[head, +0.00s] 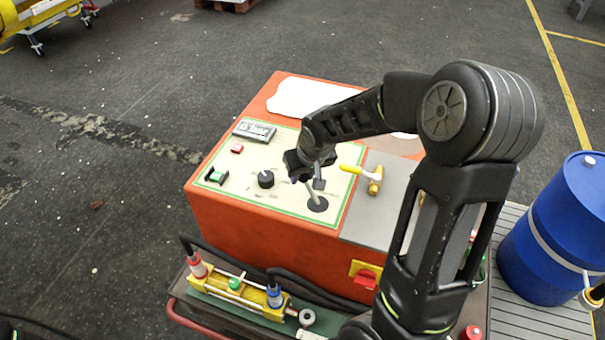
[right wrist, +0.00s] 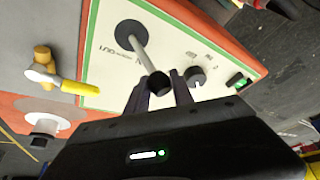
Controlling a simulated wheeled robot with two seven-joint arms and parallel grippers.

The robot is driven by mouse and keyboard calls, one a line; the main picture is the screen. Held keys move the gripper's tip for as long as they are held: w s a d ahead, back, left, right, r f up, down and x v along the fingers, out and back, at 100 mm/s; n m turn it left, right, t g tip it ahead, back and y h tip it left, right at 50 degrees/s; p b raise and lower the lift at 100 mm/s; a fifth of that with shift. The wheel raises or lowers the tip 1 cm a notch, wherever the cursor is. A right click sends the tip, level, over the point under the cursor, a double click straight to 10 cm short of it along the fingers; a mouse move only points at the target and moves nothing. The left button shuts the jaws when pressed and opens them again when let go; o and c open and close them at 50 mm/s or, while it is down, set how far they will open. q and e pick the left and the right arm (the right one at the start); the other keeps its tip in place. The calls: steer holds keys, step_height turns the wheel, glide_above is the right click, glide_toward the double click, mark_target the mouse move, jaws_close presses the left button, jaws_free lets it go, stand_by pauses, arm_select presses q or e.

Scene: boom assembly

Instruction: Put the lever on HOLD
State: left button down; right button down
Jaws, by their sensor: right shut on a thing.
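The lever (head: 315,190) has a grey shaft rising from a round black base on the cream control panel (head: 240,190) of the orange machine. Its shaft leans slightly toward the left and back. My right gripper (head: 306,172) is at the lever's top, shut on it. In the right wrist view, the lever's black knob (right wrist: 158,83) sits between the fingertips of my right gripper (right wrist: 160,88). The markings around the lever's base are too small to read surely, so I cannot tell which one is HOLD. My left gripper is not in view.
A black knob (head: 266,179), a green switch (head: 216,176), a red button (head: 237,148) and a display (head: 255,131) share the panel. A blue barrel (head: 555,230) stands farther right.

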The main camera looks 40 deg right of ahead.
steer(key=s+d+b, duration=0.2)
steer(key=s, duration=0.1)
steer(key=shift+r, duration=0.35)
steer(key=shift+s+d+r, duration=0.1)
steer(key=shift+s+d, duration=0.15)
steer(key=shift+s, duration=0.25)
steer(key=c, duration=1.1)
jaws_free()
steer(key=shift+d, duration=0.15)
steer(key=shift+r, duration=0.15)
